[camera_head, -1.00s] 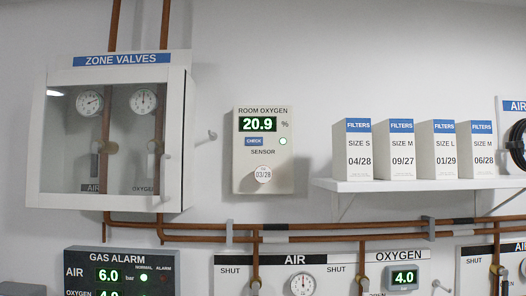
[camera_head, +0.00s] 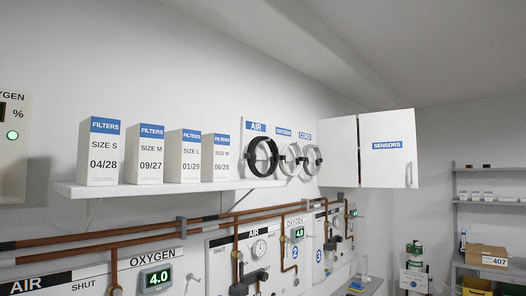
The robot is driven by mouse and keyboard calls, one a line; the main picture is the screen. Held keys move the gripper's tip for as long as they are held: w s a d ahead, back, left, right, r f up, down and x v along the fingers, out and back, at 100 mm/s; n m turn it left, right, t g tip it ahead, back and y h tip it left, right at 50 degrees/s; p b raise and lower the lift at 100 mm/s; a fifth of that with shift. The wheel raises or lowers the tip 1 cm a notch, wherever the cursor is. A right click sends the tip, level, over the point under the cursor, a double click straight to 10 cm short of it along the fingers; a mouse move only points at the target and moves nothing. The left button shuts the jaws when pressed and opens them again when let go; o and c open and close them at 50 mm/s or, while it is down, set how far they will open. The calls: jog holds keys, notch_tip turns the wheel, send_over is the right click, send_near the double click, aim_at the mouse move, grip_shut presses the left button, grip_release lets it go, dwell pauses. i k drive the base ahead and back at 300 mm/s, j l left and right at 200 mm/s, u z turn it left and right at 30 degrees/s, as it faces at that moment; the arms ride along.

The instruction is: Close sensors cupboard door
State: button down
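The sensors cupboard (camera_head: 338,152) is a white box on the wall, right of centre in the head view, seen from its near side. Its white door (camera_head: 385,165) carries a blue SENSORS label. The door stands open, swung out from the wall beside the cupboard's near side, with its labelled face towards me. A small handle (camera_head: 409,174) sits near the door's free right edge. The inside of the cupboard is hidden behind the door. My gripper is not in view.
A wall shelf (camera_head: 180,188) with several filter boxes and a panel of coiled hoses (camera_head: 263,157) lie left of the cupboard. Pipes and valve panels (camera_head: 245,255) run below. Shelving (camera_head: 490,203) with boxes stands at the far right. A green-and-white device (camera_head: 414,262) stands below the door.

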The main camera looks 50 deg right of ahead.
aim_at(389, 146)
jog(key=z, duration=2.45)
